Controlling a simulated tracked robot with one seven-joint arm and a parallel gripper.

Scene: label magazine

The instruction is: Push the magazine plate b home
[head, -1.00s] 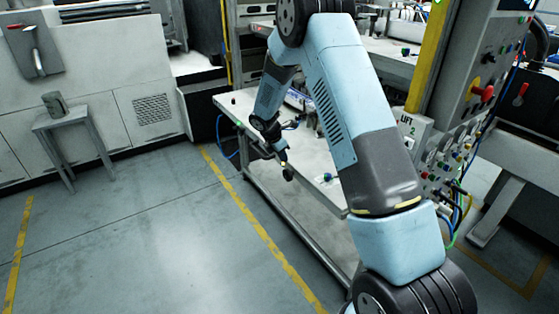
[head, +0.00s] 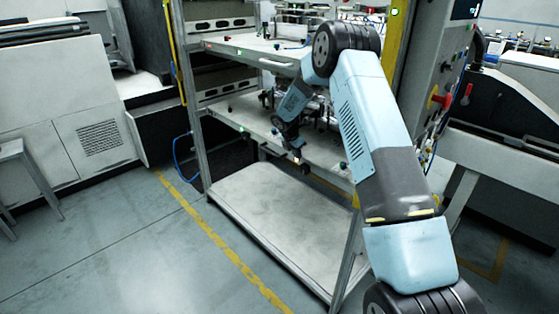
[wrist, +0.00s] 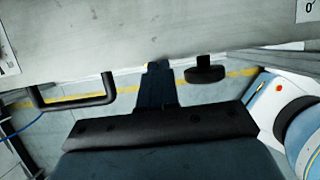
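A pale plate (head: 237,105) sticks out of the rack at mid height, in front of my gripper (head: 296,156). I read it as magazine plate b, but no letter is legible in the head view. In the wrist view a wide pale plate (wrist: 150,30) fills the top, with a dark bar handle (wrist: 75,102) at its edge on the left and a round black knob (wrist: 205,73) on the right. My gripper (wrist: 156,70) shows as one narrow dark finger block, so it looks shut, with nothing in it. Its tip is at the plate's edge; contact is unclear.
An upper plate (head: 240,47) with a pale handle sits above, and a wide low shelf (head: 265,205) lies below. A rack post (head: 186,95) stands left and a control panel (head: 437,75) right. The floor at front left is clear.

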